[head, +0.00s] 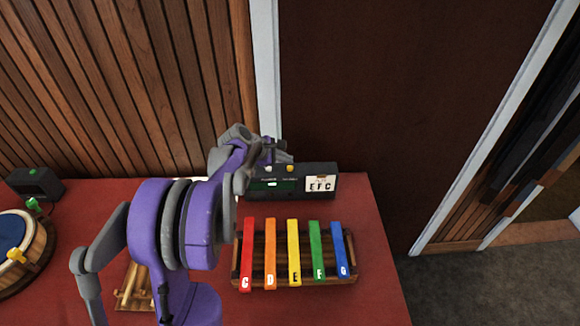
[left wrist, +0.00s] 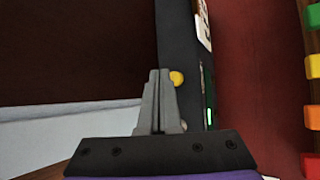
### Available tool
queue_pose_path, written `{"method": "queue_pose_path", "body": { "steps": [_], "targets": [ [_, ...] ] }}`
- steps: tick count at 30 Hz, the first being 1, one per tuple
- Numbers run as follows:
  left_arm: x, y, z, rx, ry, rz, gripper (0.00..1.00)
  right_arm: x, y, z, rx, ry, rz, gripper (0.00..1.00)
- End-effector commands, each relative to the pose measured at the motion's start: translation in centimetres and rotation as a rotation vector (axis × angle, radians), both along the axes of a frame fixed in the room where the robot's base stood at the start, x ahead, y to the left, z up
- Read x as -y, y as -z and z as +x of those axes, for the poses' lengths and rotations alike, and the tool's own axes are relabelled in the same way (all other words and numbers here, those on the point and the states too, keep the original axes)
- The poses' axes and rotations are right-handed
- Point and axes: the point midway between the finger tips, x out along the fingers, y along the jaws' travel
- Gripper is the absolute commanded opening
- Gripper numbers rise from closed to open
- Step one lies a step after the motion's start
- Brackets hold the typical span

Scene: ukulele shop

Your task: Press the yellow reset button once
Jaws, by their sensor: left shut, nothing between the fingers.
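The yellow button (head: 290,167) sits on top of a black box (head: 314,169) at the back of the red table. It also shows in the left wrist view (left wrist: 177,78), just right of my fingertips. My left gripper (head: 275,152) is shut and empty, above the box's top and close to the yellow button. In the left wrist view its fingers (left wrist: 160,75) are together beside the button; I cannot tell whether they touch it. My right gripper is not in view.
A drum (head: 20,250) and a small dark device (head: 35,183) are at the left.

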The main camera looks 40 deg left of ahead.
Motion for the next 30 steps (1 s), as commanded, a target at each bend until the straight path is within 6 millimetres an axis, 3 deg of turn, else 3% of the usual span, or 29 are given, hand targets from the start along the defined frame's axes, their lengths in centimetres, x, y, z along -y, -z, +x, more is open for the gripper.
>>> {"method": "queue_pose_path", "body": {
  "steps": [18,30],
  "targets": [
    [0.0,-5.1,0.1,0.002,-0.001,0.000,0.00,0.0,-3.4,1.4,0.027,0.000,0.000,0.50],
    [0.0,-5.0,0.0,0.000,0.000,0.000,0.00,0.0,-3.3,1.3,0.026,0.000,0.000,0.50]
  ]
}}
